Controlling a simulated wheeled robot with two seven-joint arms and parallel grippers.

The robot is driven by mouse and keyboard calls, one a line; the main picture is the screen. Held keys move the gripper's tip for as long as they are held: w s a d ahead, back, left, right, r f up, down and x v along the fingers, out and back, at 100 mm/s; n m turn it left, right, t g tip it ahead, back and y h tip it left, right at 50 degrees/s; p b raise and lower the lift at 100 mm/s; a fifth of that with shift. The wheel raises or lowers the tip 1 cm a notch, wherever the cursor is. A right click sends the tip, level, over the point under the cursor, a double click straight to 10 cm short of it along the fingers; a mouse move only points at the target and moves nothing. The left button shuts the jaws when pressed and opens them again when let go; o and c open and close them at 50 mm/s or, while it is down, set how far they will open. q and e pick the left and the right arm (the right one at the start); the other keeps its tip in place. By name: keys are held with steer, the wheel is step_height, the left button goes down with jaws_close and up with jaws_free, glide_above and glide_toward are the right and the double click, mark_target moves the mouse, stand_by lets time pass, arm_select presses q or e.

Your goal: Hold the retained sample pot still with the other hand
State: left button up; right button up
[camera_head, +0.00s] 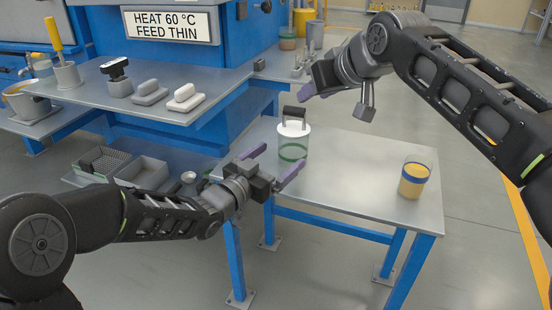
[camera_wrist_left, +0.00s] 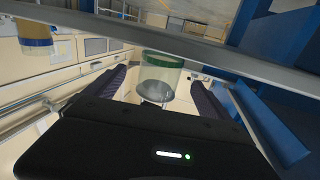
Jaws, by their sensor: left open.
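The retained sample pot (camera_head: 293,150) stands upright on the grey table (camera_head: 350,190). It looks clear, with a green band low down, a white upper part and a dark handle on top. My left gripper (camera_head: 272,164) is open and level with the pot's lower part, its purple fingers pointing towards it. In the left wrist view the pot (camera_wrist_left: 158,72) appears upside down, between and beyond the open fingers (camera_wrist_left: 160,95); I see no clear contact. My right gripper (camera_head: 316,92) is above and to the right of the pot's handle; its jaw opening is unclear.
A yellow pot with a blue band (camera_head: 413,182) stands at the table's right. A grey shelf (camera_head: 150,105) on the left holds a black-handled tool (camera_head: 117,80) and grey blocks (camera_head: 150,92). Trays (camera_head: 142,172) lie below it. The table's middle is clear.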

mark_target(294, 146)
arm_select(q)
steer(key=shift+w, duration=0.15)
steer(key=shift+x, duration=3.8)
steer(key=shift+c, duration=0.4)
steer(key=c, duration=1.4)
steer(key=shift+o, duration=0.2)
steer(key=shift+c, duration=0.9)
steer(key=shift+f, duration=0.1)
